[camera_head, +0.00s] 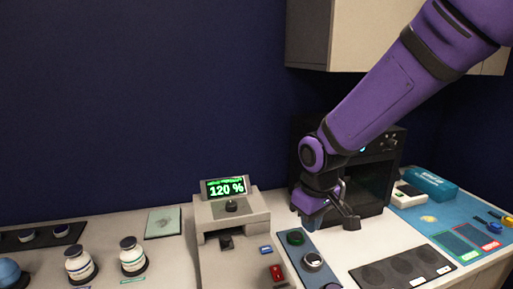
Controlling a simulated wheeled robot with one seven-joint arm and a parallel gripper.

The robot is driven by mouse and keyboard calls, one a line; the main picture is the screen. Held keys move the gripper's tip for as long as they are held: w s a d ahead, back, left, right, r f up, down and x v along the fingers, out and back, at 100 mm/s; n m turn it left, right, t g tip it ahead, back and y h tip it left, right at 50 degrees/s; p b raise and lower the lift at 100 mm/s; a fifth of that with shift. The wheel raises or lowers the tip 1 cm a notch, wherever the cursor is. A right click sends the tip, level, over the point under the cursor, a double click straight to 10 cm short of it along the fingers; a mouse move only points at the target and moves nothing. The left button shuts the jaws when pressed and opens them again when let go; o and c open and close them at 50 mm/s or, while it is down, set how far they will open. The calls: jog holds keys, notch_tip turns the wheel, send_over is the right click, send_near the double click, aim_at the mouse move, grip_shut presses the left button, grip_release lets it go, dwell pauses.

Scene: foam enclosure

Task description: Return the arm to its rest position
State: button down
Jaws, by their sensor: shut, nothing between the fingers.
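My purple arm reaches in from the upper right and slopes down to the left. My gripper (350,221) is shut and empty. It hangs over the counter in front of the black box-shaped machine (372,180), to the right of the blue panel with round knobs (305,262). Whether the fingertips touch the counter, I cannot tell. My arm hides part of the black machine.
A grey device (258,222) with a green display reading 120 % stands left of my gripper. Two white bottles (80,264) stand at the left. A dark tray with round wells (402,268) and a blue mat (430,222) lie right. A cabinet (345,38) hangs above.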

jog(key=s+d+r+m+t, duration=0.1)
jog(key=s+d+r+m, duration=0.15)
jog(key=d+r, duration=0.35)
jog(key=s+d+r+m+t, duration=0.1)
jog(key=s+d+r, duration=0.3)
jog(key=d+r, duration=0.15)
jog(key=s+d+r+m+t, duration=0.1)
jog(key=s+d+r+m, duration=0.1)
jog(key=s, duration=0.4)
jog(key=s+d+r+m+t, duration=0.1)
jog(key=s+d+r, duration=0.2)
jog(key=s+d, duration=0.1)
jog(key=shift+s+d+m, duration=0.3)
jog(key=shift+s+m, duration=0.05)
jog(key=shift+s, duration=0.5)
